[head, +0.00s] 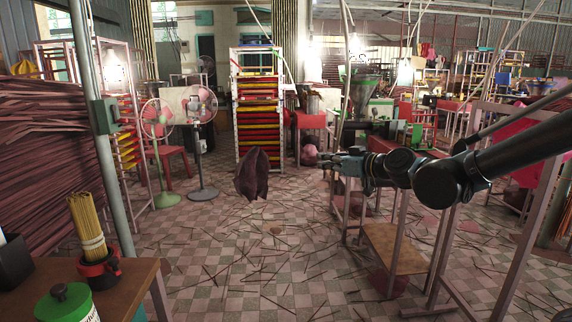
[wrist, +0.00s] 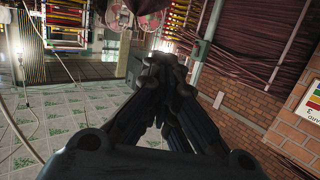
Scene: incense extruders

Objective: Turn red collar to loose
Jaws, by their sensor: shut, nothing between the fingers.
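The red collar (head: 98,264) is a red ring with a dark part, around the lower end of a bundle of yellow incense sticks (head: 86,222). It stands on the brown table (head: 140,283) at the lower left of the head view. I cannot tell from here how tight it is. My gripper (head: 316,160) is shut and empty, held out in mid-air near the middle of the head view, far to the right of the collar. The wrist view shows its closed dark fingers (wrist: 165,62); the collar is not seen there.
A white tub with a green lid (head: 66,302) and a black box (head: 12,262) stand near the collar. A metal post (head: 97,130) rises behind the table. Fans (head: 203,110), a wooden-shelved metal stand (head: 395,250) and a drying rack (head: 260,110) stand around. The littered tiled floor is open in the middle.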

